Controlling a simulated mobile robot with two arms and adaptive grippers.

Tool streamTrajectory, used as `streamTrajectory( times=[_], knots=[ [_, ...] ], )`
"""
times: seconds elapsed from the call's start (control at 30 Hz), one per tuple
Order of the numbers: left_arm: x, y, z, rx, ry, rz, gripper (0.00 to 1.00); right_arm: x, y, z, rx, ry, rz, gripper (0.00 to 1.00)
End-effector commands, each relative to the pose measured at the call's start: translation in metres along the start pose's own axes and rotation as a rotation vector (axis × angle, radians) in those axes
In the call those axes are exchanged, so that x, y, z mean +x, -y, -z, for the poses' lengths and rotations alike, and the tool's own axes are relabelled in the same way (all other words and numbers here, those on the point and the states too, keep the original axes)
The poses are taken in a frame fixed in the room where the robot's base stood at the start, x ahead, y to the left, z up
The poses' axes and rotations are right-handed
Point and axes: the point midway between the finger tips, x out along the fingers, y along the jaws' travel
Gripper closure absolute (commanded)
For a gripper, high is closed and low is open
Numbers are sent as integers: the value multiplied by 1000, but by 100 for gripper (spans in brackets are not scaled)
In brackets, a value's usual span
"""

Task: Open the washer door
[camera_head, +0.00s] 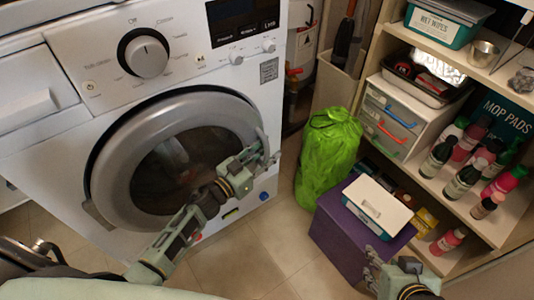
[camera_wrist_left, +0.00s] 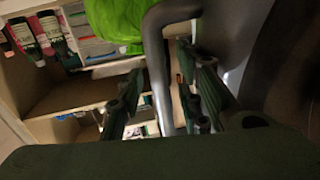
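The white washer (camera_head: 60,150) stands at the left in the head view. Its round grey door (camera_head: 118,150) with dark glass looks shut against the front. My left gripper (camera_head: 262,152) is at the right rim of the door, by the handle. In the left wrist view the grey curved handle (camera_wrist_left: 157,70) runs between the two fingers of my left gripper (camera_wrist_left: 160,90). The fingers are apart, with a small gap on each side of the handle.
A green bag (camera_head: 328,155) stands right of the washer. A purple box (camera_head: 345,235) with a white-lidded container (camera_head: 378,205) on it stands on the floor. Shelves (camera_head: 440,195) with bottles fill the right side. The tiled floor (camera_head: 250,255) before the washer is clear.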

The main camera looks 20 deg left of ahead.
Motion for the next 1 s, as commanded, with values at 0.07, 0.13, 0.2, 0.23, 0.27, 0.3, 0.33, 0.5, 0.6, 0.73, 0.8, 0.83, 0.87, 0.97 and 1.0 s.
streamTrajectory(
  times=[0.07,0.13,0.2,0.23,0.27,0.3,0.33,0.5,0.6,0.73,0.8,0.83,0.87,0.97,1.0],
  knots=[
    [2,0,0,0,0,0,67,0,0,2,0,-8,1,60],
    [2,0,0,0,0,0,67,0,0,2,0,-9,1,60],
    [1,0,0,0,0,0,67,0,0,2,0,-9,1,60],
    [1,0,0,0,0,0,67,0,0,2,0,-9,1,60],
    [1,0,0,0,0,0,67,0,0,2,0,-9,1,60],
    [1,0,0,0,0,0,71,0,0,2,0,-9,1,60],
    [1,0,0,0,0,0,73,0,0,2,0,-8,1,60],
    [1,0,0,0,0,0,88,0,0,2,0,-8,1,60],
    [1,0,0,0,0,0,97,0,0,2,0,-8,1,60],
    [1,0,0,1,0,0,100,0,0,2,0,-8,1,60],
    [1,0,0,1,0,0,100,0,0,2,0,-8,1,60],
    [1,0,0,1,0,0,100,0,0,2,0,-8,1,60],
    [1,0,0,2,0,0,100,0,0,2,0,-8,1,60],
    [1,0,0,2,1,0,100,0,0,2,0,-8,1,60],
    [1,0,0,3,1,0,100,0,0,2,0,-8,1,60]
  ],
)
